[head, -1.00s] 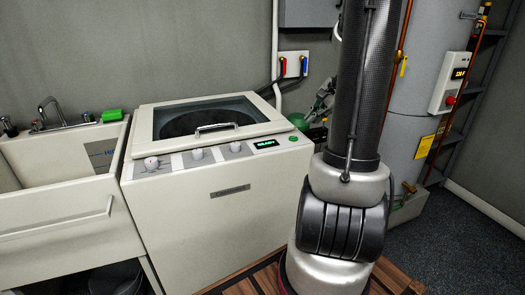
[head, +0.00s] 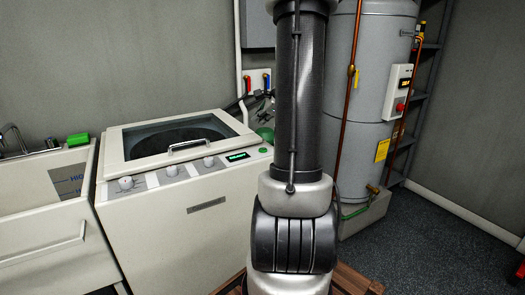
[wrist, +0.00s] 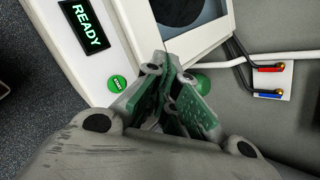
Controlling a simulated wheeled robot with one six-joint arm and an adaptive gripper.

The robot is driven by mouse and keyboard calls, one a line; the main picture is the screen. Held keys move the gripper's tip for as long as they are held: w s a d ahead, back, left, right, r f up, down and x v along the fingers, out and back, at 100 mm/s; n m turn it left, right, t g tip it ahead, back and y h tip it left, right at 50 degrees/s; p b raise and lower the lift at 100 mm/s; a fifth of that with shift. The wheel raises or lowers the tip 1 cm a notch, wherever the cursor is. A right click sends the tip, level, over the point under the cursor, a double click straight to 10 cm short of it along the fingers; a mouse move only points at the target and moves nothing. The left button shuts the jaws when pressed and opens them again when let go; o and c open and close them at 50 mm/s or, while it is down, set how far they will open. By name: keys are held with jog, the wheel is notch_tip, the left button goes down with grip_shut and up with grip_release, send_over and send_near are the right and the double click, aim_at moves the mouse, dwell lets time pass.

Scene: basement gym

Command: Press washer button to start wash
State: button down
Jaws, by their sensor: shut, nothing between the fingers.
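The white washer (head: 178,235) stands left of my arm in the head view, its glass lid closed. A round green button (head: 263,150) sits at the right end of its control panel, beside a lit display (head: 237,157). In the wrist view the button (wrist: 116,83) lies just left of my fingers, and the display (wrist: 85,25) reads READY. My gripper (wrist: 168,70) is shut and empty, its green-padded fingers over the panel's edge area. The fingertips appear apart from the button; their height above the panel is unclear. In the head view my arm mostly hides the gripper.
A sink cabinet (head: 45,245) with a green block (head: 78,139) adjoins the washer's left. A rounded green object (wrist: 202,84) is beyond my fingers. Hoses and red and blue taps (wrist: 270,82) are on the wall. A grey tank (head: 376,85) stands right of my arm.

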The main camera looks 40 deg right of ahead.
jog(key=shift+f, duration=4.2)
jog(key=shift+f, duration=0.1)
jog(key=shift+f, duration=0.3)
jog(key=shift+f, duration=0.35)
jog(key=shift+r, duration=0.8)
jog(key=shift+r, duration=2.5)
